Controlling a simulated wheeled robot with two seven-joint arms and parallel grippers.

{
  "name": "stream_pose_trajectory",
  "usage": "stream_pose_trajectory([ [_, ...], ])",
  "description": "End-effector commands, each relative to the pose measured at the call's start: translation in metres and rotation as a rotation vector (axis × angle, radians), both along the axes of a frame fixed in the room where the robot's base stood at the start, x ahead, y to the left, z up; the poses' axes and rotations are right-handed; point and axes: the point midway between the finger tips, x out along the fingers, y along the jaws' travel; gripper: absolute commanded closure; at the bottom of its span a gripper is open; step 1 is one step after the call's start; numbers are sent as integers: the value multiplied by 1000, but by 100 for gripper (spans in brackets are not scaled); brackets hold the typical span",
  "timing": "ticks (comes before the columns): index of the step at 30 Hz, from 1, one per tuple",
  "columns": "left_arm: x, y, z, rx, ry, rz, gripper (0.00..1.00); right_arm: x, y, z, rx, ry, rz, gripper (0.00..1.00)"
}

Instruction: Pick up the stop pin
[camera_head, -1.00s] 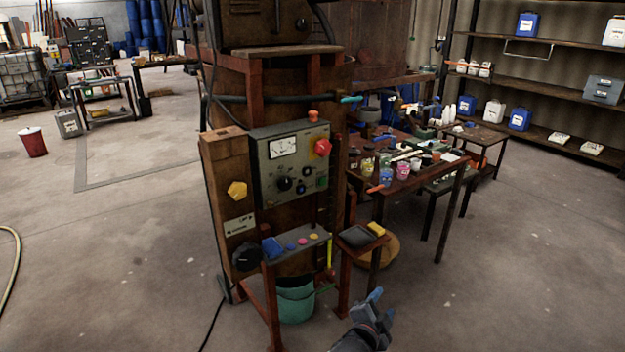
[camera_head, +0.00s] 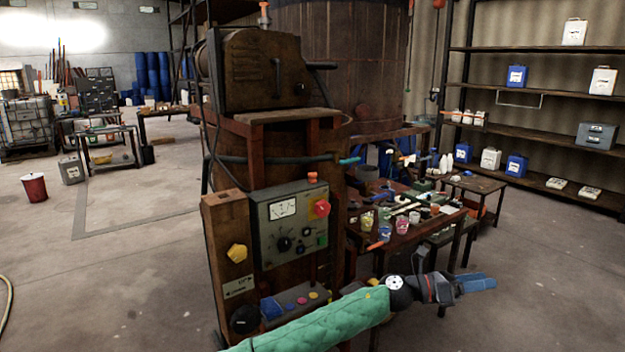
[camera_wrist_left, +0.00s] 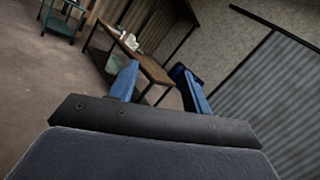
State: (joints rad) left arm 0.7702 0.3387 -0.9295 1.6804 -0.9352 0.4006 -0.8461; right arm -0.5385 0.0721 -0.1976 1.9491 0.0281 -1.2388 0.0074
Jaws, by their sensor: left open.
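My left gripper (camera_head: 474,284) reaches in from the bottom of the head view on a green-sleeved arm and points right, in front of the bench. Its blue fingers are apart with nothing between them, as the left wrist view (camera_wrist_left: 157,85) also shows. I cannot pick out the stop pin for certain. A small orange-topped piece (camera_head: 312,177) stands on the control box (camera_head: 290,225), well left of and above the gripper. Another orange-topped piece (camera_head: 264,14) stands high on the machine. My right gripper is not in view.
The cluttered bench (camera_head: 395,238) stands behind my left gripper, with cups and tools on it. The wooden machine post (camera_head: 225,245) is at the left. Shelves (camera_head: 540,105) line the right wall. The floor at the right front is clear.

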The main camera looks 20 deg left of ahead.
Motion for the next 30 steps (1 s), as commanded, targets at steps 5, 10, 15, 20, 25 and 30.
stream_pose_trajectory([
  [5, 21, 5, 11, 242, -246, -112, 51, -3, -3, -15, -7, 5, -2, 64],
  [10, 47, 28, 16, 481, -446, -220, 51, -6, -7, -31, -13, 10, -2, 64],
  [15, 81, 70, 27, 730, -611, -326, 51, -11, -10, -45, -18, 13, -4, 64],
  [20, 116, 126, 49, 973, -725, -424, 51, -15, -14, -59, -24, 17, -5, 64],
  [25, 152, 200, 89, 1234, -792, -526, 51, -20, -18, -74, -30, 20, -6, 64],
  [30, 179, 286, 148, 1487, -793, -624, 51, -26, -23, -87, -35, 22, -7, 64],
])
